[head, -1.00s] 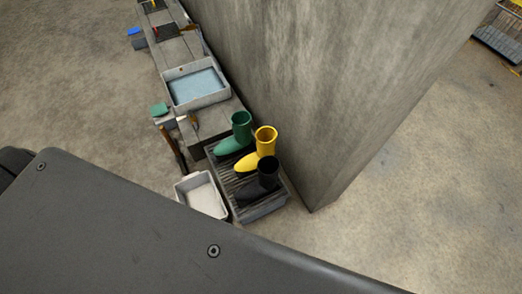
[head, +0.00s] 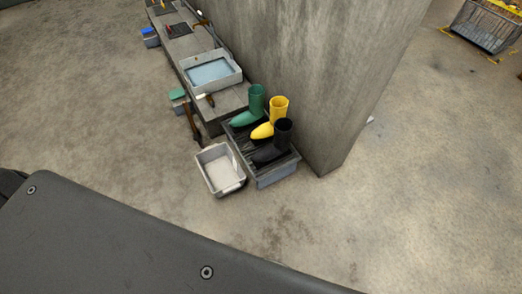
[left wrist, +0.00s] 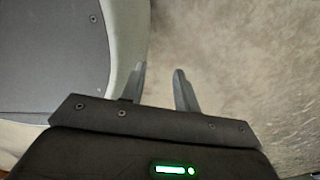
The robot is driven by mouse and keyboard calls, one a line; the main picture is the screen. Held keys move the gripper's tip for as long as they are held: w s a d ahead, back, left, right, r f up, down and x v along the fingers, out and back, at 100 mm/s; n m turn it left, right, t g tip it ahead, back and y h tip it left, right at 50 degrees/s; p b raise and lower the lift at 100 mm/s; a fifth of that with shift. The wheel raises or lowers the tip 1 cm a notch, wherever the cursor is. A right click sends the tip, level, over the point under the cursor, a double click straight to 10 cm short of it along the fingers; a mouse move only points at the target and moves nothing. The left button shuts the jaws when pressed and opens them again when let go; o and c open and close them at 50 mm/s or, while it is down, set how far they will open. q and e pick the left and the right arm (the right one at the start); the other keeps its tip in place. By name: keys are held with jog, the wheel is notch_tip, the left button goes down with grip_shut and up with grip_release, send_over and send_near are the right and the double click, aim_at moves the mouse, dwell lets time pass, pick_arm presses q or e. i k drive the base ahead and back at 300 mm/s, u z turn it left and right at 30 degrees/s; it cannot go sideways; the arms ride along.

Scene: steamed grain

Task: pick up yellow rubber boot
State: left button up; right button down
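The yellow rubber boot (head: 277,112) stands upright in the head view, between a green boot (head: 256,104) and a black boot (head: 282,136). All three are on a dark slatted rack (head: 278,170) beside a concrete pillar. The lower part of the yellow boot is partly covered by the black one. My left gripper (left wrist: 160,83) shows in the left wrist view, its two fingers apart with nothing between them, over bare floor. It is not in the head view, nor is my right gripper.
A white tub (head: 220,168) stands on the floor left of the rack. A low bench with a water basin (head: 210,72) runs behind it along the concrete wall (head: 345,60). Open floor lies in front and to the right. A wire crate (head: 487,25) stands far right.

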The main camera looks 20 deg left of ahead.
aim_at(264, 133)
jog(key=z, duration=1.05)
jog(key=i, duration=1.35)
jog(key=u, duration=0.65)
